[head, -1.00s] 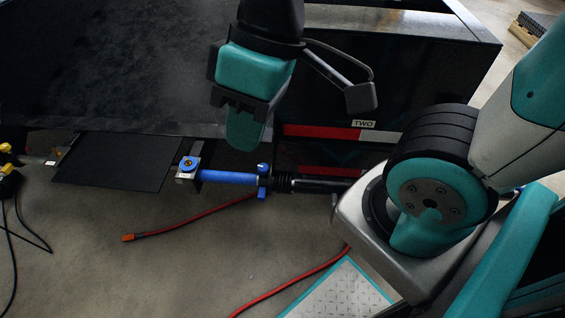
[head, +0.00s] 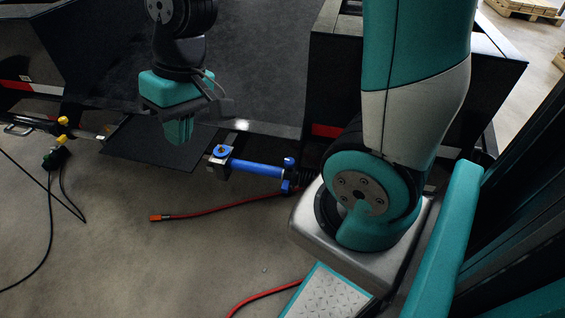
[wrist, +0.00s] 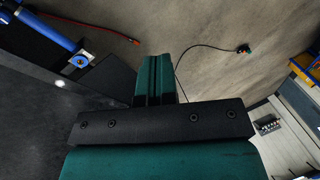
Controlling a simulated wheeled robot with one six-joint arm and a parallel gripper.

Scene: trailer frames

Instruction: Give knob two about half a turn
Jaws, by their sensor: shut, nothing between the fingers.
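A blue cylinder (head: 258,169) lies along the trailer edge in the head view, with a small blue knob (head: 289,161) near its right end. A blue round piece with an orange centre (head: 221,151) caps its left end. The blue cylinder also shows at the upper left of the wrist view (wrist: 48,28). I cannot read any label, so I cannot tell which part is knob two. My gripper (head: 179,137) is shut and empty, pointing down above the dark plate, left of the cylinder. Its closed fingers show in the wrist view (wrist: 156,82).
A yellow knob (head: 62,122) sits on the left trailer's fitting. A dark flat plate (head: 150,148) bridges beneath my gripper. A red hose (head: 205,212) and black cables (head: 52,215) lie on the floor.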

